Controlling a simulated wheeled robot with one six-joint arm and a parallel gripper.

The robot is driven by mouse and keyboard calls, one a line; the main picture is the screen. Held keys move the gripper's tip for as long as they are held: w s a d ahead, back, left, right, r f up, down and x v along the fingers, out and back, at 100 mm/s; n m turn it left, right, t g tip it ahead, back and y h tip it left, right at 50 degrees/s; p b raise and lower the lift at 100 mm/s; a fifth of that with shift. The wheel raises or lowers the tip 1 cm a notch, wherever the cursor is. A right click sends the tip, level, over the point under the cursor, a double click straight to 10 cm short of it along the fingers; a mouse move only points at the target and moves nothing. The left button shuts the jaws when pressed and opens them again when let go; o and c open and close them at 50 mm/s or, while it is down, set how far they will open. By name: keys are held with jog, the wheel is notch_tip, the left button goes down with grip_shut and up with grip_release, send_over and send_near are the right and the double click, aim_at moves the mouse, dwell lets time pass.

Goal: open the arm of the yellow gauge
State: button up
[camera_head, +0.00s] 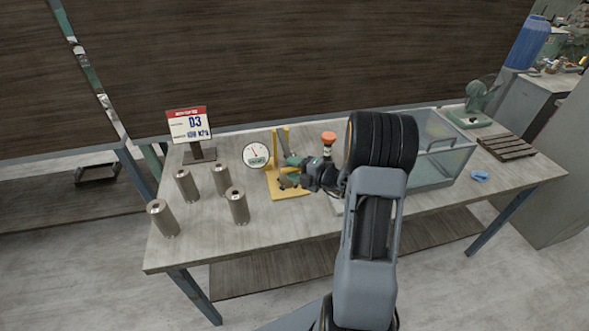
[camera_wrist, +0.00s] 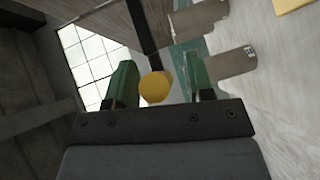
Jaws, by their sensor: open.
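The yellow gauge (camera_head: 274,180) stands on the workbench left of my arm, with a yellow upright frame and base plate and a round white dial (camera_head: 256,155) on its left. My gripper (camera_head: 291,172) has green fingers and is in front of the gauge's frame, partly hiding it. In the wrist view my gripper (camera_wrist: 161,82) is open. A round yellow knob (camera_wrist: 155,87) on a dark bar (camera_wrist: 142,28) appears between the fingers, with a gap on each side. The gauge's arm is mostly hidden in the head view.
Several grey metal cylinders (camera_head: 238,206) stand left of the gauge. Behind them is a display sign (camera_head: 190,127). A red-topped object (camera_head: 328,138) stands just right of the gauge. A clear tank (camera_head: 440,165) is behind my arm.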

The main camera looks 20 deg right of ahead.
jog(key=shift+c, duration=0.3)
grip_shut()
notch_tip(320, 180, up, 3)
jog(key=p, duration=0.3)
jog(key=shift+w+r, duration=0.1)
jog(key=shift+o, duration=0.3)
grip_release()
jog(key=b+v, duration=0.2)
jog(key=v, duration=1.2)
